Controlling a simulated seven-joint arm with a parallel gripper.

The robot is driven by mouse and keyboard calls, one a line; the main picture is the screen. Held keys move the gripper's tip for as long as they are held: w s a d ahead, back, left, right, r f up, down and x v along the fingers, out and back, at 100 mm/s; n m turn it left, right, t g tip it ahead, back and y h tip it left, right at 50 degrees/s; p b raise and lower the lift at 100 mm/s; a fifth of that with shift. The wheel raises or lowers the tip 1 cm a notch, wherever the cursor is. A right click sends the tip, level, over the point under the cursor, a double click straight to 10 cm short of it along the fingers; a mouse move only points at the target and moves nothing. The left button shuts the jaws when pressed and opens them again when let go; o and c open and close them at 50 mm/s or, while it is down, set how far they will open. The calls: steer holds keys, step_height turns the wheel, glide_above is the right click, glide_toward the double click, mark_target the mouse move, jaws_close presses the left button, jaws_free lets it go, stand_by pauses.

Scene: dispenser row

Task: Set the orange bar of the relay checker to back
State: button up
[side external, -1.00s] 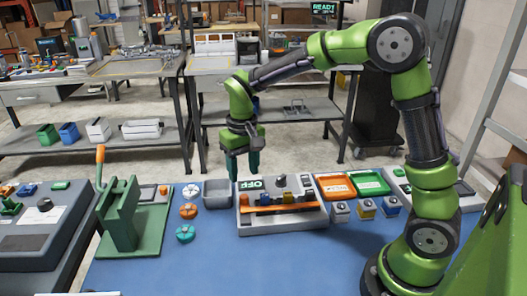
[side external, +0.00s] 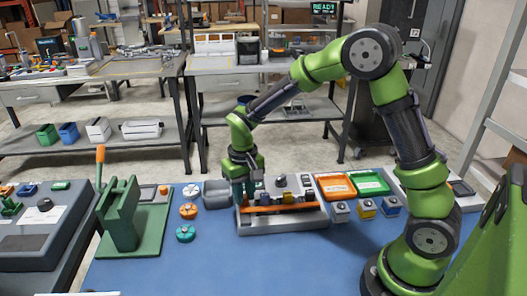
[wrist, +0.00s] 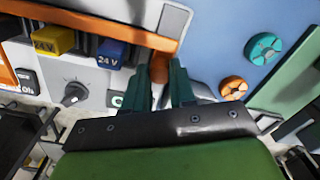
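The relay checker (side external: 283,225) is a grey box on the blue table, centre in the side view. Its orange bar (side external: 292,208) runs across the side of the box nearer the side camera. In the wrist view the orange bar (wrist: 120,33) runs across the top and bends into a short end piece. My gripper (side external: 243,192) is low at the left end of the checker. In the wrist view my gripper's green fingers (wrist: 161,75) are apart, one on each side of the bar's end piece. Contact with it cannot be made out.
The checker carries a yellow block (wrist: 50,40), a blue block (wrist: 110,54) and a black knob (wrist: 72,93). A grey bin (side external: 215,191), orange knob (side external: 188,211) and teal knob (side external: 185,233) stand left. Orange (side external: 335,187) and green (side external: 369,183) trays lie right.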

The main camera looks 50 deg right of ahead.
jaws_close()
steer(key=shift+s+a, duration=0.65)
steer(key=shift+a, duration=0.05)
steer(key=o, duration=0.5)
jaws_free()
steer(key=shift+o, duration=0.2)
step_height(320, 180, up, 17)
steer(key=shift+d, duration=0.2)
